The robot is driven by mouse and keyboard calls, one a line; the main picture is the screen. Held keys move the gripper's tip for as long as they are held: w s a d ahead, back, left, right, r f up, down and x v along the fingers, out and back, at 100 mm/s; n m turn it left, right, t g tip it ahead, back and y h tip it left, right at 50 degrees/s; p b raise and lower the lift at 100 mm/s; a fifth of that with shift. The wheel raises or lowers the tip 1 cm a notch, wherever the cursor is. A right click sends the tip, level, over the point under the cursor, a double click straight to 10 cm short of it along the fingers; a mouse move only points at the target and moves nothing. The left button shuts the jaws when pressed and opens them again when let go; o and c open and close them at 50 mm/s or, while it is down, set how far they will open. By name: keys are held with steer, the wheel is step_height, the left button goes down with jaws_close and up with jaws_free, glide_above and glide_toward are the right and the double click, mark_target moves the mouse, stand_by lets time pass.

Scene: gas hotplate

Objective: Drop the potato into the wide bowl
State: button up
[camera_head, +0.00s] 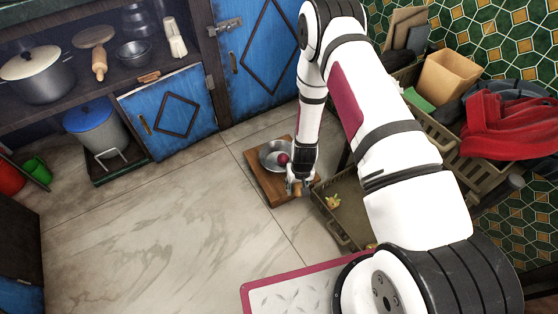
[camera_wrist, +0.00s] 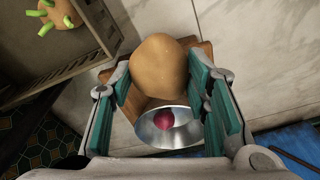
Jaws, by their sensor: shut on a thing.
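My gripper (camera_head: 297,187) is shut on the potato, a round tan lump (camera_wrist: 159,68) held between its green-lined fingers in the wrist view. The potato shows only as a small brown patch at the fingertips in the head view. The wide bowl (camera_head: 268,156) is a shallow metal bowl on a wooden board, and a dark red round thing (camera_wrist: 164,120) lies in it. In the wrist view the bowl (camera_wrist: 182,133) is below the potato in the picture, and part of its rim is hidden by the potato and fingers. The potato appears beside the bowl, not over its middle.
The wooden board (camera_head: 259,179) lies on the marble floor. A crate (camera_head: 350,225) with a tan, green-sprouted thing (camera_head: 332,201) stands to its right. Blue cabinet doors are behind. Floor to the left (camera_head: 170,215) is clear.

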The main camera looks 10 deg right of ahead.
steer(key=shift+w+f, duration=0.15)
steer(key=shift+f, duration=0.25)
steer(key=b, duration=0.5)
glide_toward(281, 173)
steer(key=r, duration=0.1)
steer(key=shift+w+f+b, duration=0.5)
steer(key=shift+f+b, duration=0.3)
steer(key=shift+w+f+b, duration=0.45)
steer(key=shift+f+b, duration=0.3)
steer(key=shift+f, duration=0.05)
steer(key=o, duration=1.2)
steer(key=shift+d+f, duration=0.1)
steer(key=r+p, duration=0.1)
steer(key=r, duration=0.3)
steer(key=s+r+p, duration=0.1)
steer(key=r+p, duration=0.1)
steer(key=r, duration=0.2)
steer(key=r+p, duration=0.2)
steer(key=r, duration=0.2)
steer(key=shift+s+r, duration=0.15)
steer(key=shift+s, duration=0.1)
